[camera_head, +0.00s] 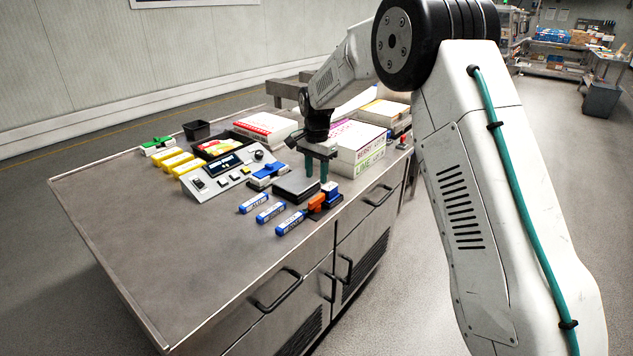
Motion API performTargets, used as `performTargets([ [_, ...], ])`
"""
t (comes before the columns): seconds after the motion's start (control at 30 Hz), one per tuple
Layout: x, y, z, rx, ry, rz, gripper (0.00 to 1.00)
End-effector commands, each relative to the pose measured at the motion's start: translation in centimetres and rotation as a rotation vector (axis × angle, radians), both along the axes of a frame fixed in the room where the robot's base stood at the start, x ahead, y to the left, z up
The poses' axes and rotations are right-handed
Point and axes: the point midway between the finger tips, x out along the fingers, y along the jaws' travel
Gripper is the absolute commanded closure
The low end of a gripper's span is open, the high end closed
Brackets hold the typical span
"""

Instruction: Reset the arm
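My arm reaches in from the right of the head view and bends down over the workbench (130,240). My gripper (317,168) points down near the right end of the bench. Its two teal fingers stand apart with nothing seen between them, so it looks open and empty. The fingers hang beside a flat dark block (297,184) and in front of the stacked cartons. I cannot tell their exact height above the bench.
Blue labelled bars (270,213), an orange piece (316,203) and a blue piece (331,194) lie near the front edge. A control console (221,172), yellow blocks (178,163), a black bin (197,130) and cartons (358,146) stand behind. The bench's left part is clear.

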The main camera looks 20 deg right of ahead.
Motion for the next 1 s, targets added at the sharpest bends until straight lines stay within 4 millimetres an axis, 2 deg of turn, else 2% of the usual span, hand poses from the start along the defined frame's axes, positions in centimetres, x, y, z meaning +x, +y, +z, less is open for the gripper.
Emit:
performTargets([
  [0.37,0.0,0.0,0.2,-0.001,0.001,0.015,0.62],
  [0.47,-0.2,0.0,0.1,-0.001,0.009,0.080,0.62],
  [0.5,-0.8,-0.1,-0.4,-0.001,0.029,0.121,0.62],
  [0.57,-2.7,-0.2,-1.7,0.001,0.078,0.196,0.62],
  [0.6,-4.3,-0.3,-1.7,0.005,0.106,0.255,0.62],
  [0.87,-13.6,-1.4,3.0,0.029,0.168,0.515,0.62],
  [1.0,-19.4,-2.1,6.3,0.042,0.173,0.638,0.62],
])
